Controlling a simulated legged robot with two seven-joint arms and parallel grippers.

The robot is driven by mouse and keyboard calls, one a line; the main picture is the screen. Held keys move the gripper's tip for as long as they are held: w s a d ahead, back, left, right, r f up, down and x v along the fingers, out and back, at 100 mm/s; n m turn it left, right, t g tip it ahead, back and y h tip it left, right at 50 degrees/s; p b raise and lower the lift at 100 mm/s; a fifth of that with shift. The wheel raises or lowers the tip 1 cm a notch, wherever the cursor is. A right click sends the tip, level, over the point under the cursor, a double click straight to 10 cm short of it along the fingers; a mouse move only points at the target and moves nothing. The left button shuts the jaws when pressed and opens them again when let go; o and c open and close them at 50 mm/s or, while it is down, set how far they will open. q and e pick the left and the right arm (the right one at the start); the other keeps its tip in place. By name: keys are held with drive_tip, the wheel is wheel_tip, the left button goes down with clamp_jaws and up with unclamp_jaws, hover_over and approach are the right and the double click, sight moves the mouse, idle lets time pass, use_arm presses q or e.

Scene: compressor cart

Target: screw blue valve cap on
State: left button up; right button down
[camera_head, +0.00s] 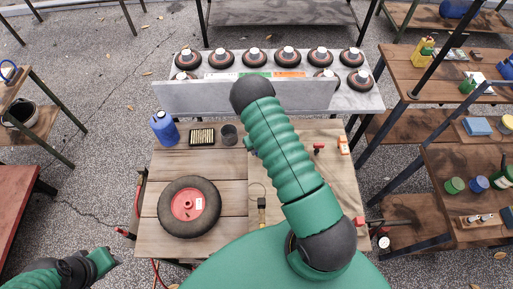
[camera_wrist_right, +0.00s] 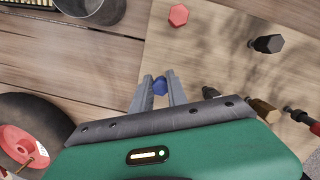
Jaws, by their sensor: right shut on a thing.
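The blue valve cap (camera_wrist_right: 160,86) sits between the two grey fingertips of my right gripper (camera_wrist_right: 159,84), which is shut on it in the right wrist view. The cap is above the wooden table top. In the head view my own arm hides this gripper and the cap. The wheel (camera_head: 170,222), a black tyre with a red hub, lies flat on the left of the table; part of it shows at the lower left of the right wrist view (camera_wrist_right: 28,112). A thin brassy stem (camera_wrist_right: 27,163) shows at its hub. My left arm enters at lower left; its fingers are not visible.
A blue bottle (camera_head: 164,129), a black tray (camera_head: 202,137) and a dark cup (camera_head: 229,135) stand behind the wheel. Bare wood lies between wheel and gripper.

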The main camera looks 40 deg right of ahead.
use_arm(q)
drive_tip(key=shift+r, duration=0.3)
use_arm(e)
drive_tip(key=shift+w+r+m, duration=0.1)
drive_tip(key=shift+w+m, duration=0.1)
drive_tip(key=shift+m, duration=0.3)
drive_tip(key=c, duration=1.5)
unclamp_jaws()
use_arm(q)
drive_tip(key=shift+w+a, duration=0.1)
use_arm(e)
drive_tip(key=shift+o, duration=1.3)
drive_tip(key=shift+s, duration=0.1)
